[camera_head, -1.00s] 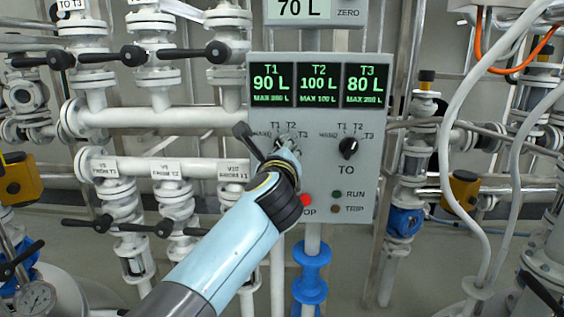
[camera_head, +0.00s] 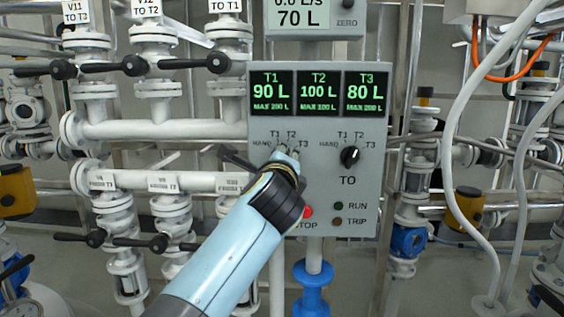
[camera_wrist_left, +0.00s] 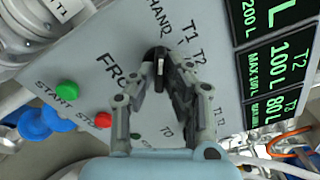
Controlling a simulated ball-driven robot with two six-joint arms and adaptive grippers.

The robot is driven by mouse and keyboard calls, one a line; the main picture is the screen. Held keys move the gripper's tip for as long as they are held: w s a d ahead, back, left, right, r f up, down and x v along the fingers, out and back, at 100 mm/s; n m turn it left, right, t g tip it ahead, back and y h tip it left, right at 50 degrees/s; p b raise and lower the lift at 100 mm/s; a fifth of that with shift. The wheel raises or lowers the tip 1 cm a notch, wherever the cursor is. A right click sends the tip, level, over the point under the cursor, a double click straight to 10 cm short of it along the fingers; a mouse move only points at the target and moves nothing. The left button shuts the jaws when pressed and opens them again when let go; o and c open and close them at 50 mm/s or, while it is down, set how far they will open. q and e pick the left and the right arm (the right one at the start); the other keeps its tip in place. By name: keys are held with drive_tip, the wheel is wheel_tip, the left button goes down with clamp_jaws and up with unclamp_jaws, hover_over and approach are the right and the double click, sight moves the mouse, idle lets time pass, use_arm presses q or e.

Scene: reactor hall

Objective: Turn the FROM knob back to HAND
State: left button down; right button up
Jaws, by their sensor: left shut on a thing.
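The grey control panel (camera_head: 330,205) stands in the middle of the head view, with FROM on its left and TO on its right. My left gripper (camera_head: 287,153) reaches the FROM dial from below and hides most of it and its name. In the left wrist view my left gripper (camera_wrist_left: 160,66) is shut on the black FROM knob (camera_wrist_left: 156,53). HAND, T1 and T2 show printed around the knob there. The knob's pointer is too covered to read. The black TO knob (camera_head: 350,156) is free. My right gripper is not in view.
The red STOP button (camera_wrist_left: 103,120) and green START button (camera_wrist_left: 67,90) are near the gripper. Three green displays (camera_head: 318,94) sit above the dials. White pipes with black-handled valves (camera_head: 134,65) fill the left. Pale hoses (camera_head: 455,150) hang at the right.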

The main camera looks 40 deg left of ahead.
use_arm(q)
drive_tip(key=shift+f, duration=0.1)
drive_tip(key=c, duration=1.4)
unclamp_jaws()
drive_tip(key=shift+o, duration=0.2)
drive_tip(key=v, duration=0.7)
drive_tip(key=shift+s, duration=0.3)
drive_tip(key=shift+d, duration=0.1)
